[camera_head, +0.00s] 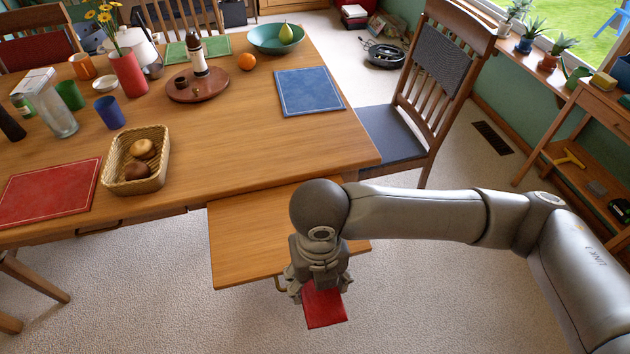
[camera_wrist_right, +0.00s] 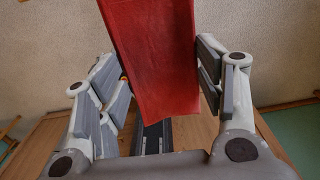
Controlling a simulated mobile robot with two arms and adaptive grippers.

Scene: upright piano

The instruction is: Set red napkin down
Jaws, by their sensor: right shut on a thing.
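The red napkin (camera_head: 325,308) is a folded piece hanging from my right gripper (camera_head: 320,284). The gripper is shut on it near the front edge of the pulled-out wooden leaf (camera_head: 240,245). In the head view the napkin shows against the carpet, past the leaf's front edge. In the right wrist view the napkin (camera_wrist_right: 155,65) stretches away between the fingers, with carpet beyond and wood below. I cannot tell its exact height. My left gripper is not in view.
The dining table (camera_head: 230,150) holds a bread basket (camera_head: 160,180), a red placemat (camera_head: 50,192), a blue placemat (camera_head: 308,92) and a round tray (camera_head: 212,88). A chair (camera_head: 392,135) stands at the table's right end. The leaf's left part is bare.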

